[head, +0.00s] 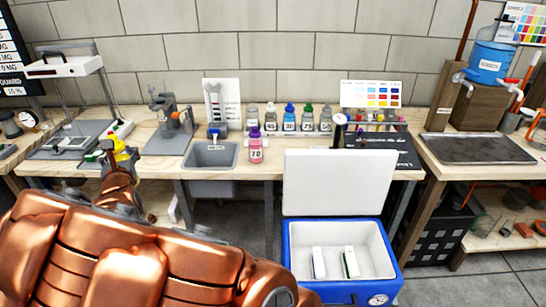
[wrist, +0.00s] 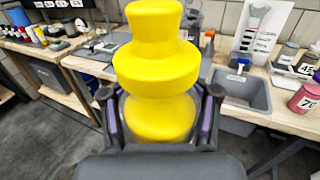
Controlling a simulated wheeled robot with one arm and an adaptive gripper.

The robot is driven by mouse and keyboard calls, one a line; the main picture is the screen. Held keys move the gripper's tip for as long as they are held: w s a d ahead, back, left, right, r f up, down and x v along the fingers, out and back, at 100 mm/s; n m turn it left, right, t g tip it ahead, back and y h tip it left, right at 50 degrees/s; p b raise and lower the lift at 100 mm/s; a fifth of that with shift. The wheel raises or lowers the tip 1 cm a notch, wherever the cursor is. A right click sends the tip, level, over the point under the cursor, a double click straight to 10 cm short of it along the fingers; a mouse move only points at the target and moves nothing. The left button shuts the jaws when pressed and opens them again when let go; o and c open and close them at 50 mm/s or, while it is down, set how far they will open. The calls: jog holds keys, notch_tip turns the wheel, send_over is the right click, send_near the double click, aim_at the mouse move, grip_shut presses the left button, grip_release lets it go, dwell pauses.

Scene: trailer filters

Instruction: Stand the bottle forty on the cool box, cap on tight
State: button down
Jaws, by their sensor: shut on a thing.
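My gripper (head: 117,160) is shut on a yellow knobbed piece (wrist: 155,60), with a finger on each side of it in the wrist view. The piece also shows in the head view (head: 121,146), above the bench left of the sink. Several small bottles (head: 290,117) stand in a row at the back of the bench; their labels are too small to read surely, so I cannot tell which is forty. A pink bottle marked 70 (head: 256,150) with a purple cap stands in front of them. The blue cool box (head: 340,290) stands on the floor, its white lid (head: 338,182) raised.
Two white slabs (head: 350,262) lie inside the cool box. A grey sink (head: 211,156) lies between my gripper and the bottle marked 70. A metal stand (head: 165,115) is behind my gripper. A black tray (head: 380,152) is at the right.

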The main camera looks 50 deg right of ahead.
jog(key=d+f+m+g+h+b, duration=0.1)
jog(key=d+m+g+h+b, duration=0.55)
jog(key=d, duration=2.65)
jog(key=s+d+m+g+h, duration=0.1)
jog(key=s+d+m+g, duration=0.15)
jog(key=s+d, duration=0.45)
jog(key=s+d+m+g+h, duration=0.2)
jog(key=s+d+g, duration=0.15)
jog(key=d, duration=0.85)
jog(key=s+d+f+g+b, duration=0.2)
jog(key=s+d+f+b, duration=0.3)
jog(key=d+f, duration=0.2)
jog(key=shift+m, duration=0.4)
jog(key=shift+s+d+f, duration=0.1)
jog(key=shift+f, duration=4.65)
jog(key=shift+f, duration=0.2)
jog(key=shift+c, duration=1.3)
grip_release()
jog(key=shift+r, duration=0.1)
